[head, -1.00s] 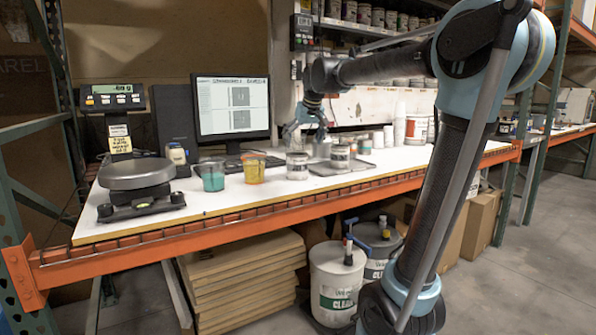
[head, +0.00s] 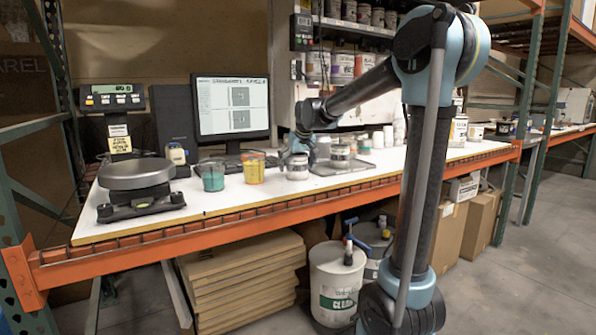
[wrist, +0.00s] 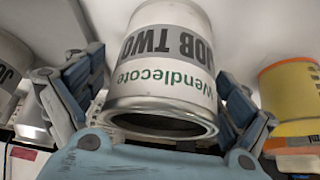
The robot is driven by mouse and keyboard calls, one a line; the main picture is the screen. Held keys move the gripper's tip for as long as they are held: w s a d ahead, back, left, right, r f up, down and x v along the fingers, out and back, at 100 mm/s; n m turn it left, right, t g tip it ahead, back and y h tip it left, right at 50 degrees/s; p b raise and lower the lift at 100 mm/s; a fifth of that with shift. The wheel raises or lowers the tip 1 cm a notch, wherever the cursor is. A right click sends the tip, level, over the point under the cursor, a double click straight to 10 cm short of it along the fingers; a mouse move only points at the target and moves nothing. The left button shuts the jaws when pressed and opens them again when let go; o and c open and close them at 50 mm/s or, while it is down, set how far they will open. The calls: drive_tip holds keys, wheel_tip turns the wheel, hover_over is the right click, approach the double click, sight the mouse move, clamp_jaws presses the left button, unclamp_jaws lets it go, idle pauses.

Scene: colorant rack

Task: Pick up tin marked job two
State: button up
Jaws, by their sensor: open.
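The tin marked job two (wrist: 160,60) fills the middle of the wrist view, white with a grey band reading JOB TWO and green "Wendlecote" lettering, upside down in the picture. In the head view the tin (head: 297,170) stands on the white bench, right of the yellow cup. My gripper (head: 296,152) is just above and around it there. In the wrist view my gripper (wrist: 163,92) is open, with one finger on each side of the tin and small gaps visible. Whether the pads touch it cannot be told.
Another tin with a similar label (wrist: 12,75) is close at the left in the wrist view. A yellow cup (head: 252,169) and a teal cup (head: 212,177) stand to the left. A tray (head: 350,168) with tins lies just right.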

drive_tip(key=shift+x, duration=0.9)
drive_tip(key=c, duration=0.9)
drive_tip(key=shift+r, duration=0.1)
